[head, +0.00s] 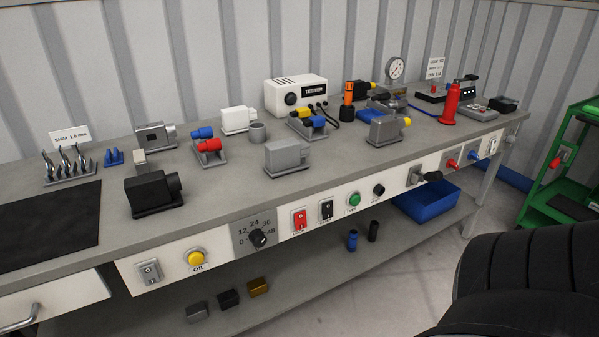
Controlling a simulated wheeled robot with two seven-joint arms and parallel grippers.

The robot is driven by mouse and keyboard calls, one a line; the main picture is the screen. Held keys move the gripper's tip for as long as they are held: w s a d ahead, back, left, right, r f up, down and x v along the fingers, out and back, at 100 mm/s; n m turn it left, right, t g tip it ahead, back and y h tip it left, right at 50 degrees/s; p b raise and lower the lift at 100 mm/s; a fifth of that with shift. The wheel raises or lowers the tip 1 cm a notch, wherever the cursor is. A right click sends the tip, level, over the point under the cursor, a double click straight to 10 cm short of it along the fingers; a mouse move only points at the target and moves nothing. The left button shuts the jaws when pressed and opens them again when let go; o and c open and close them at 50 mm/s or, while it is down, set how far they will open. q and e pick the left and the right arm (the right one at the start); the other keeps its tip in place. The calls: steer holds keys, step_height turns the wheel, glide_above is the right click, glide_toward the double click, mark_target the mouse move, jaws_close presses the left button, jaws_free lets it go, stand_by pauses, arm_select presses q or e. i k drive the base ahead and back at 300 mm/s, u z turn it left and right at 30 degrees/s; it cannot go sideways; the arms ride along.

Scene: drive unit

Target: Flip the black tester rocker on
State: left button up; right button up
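The black rocker switch (326,210) is on a grey plate on the white front panel (283,224) of the workbench. It sits between a red rocker switch (299,219) on its left and a green round button (354,199) on its right. The small label under it is too small to read surely, and its on or off tilt cannot be told. A white box marked TESTER (296,94) stands at the back of the bench. Neither of my grippers is in view, and nothing touches the black rocker.
A black rotary knob (258,238) and yellow button (195,258) are further left on the panel. A lever (424,176) is to the right. Several housings stand on the bench top (226,187). A blue bin (428,200) is below. Space before the rocker looks clear.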

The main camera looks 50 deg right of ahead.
mark_target(327, 211)
steer(key=u, duration=2.05)
steer(key=k, duration=2.15)
steer(key=z, duration=2.8)
steer(key=k, duration=0.65)
steer(key=z, duration=0.55)
steer(key=i, duration=1.45)
steer(key=u, duration=0.95)
